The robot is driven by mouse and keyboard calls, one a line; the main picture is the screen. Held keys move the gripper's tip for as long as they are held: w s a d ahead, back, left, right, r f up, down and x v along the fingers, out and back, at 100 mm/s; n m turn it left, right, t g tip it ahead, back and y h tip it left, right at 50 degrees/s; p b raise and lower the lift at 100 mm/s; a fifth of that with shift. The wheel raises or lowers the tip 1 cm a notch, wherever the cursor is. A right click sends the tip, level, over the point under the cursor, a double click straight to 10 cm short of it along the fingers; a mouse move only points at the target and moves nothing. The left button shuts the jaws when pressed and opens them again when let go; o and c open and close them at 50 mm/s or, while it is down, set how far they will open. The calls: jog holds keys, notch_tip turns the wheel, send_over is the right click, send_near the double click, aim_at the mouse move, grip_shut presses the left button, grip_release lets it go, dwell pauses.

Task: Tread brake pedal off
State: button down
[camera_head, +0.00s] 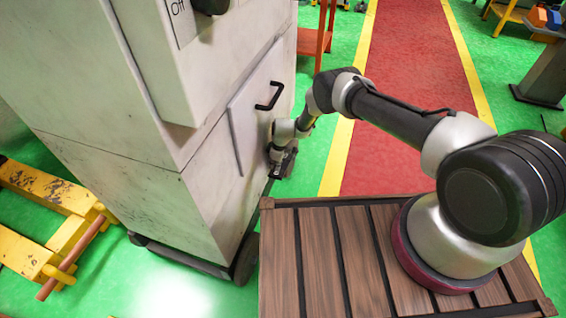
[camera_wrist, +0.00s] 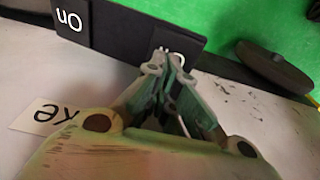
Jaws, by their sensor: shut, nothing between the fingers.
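In the wrist view, a black pedal (camera_wrist: 125,32) lies across the top, with a white "On" label, upside down, on its left part. My gripper (camera_wrist: 165,62) is shut and empty, its fingertips at the pedal's lower edge, right of the "On" label. I cannot tell whether they touch it. A sliver of white shows behind the fingertips, its text hidden. A white label (camera_wrist: 42,115) ending in "ke" lies left of my gripper, partly covered. In the head view my gripper (camera_head: 285,162) is low beside the machine cabinet (camera_head: 185,150); the pedal is not clearly visible there.
A dark rounded part (camera_wrist: 275,68) is at the right in the wrist view. Green floor, a red walkway (camera_head: 405,60) and a yellow frame (camera_head: 50,225) surround it.

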jog(key=shift+f, duration=1.4)
dwell(0.5)
jog(key=shift+r, duration=3.55)
jog(key=shift+s, duration=0.1)
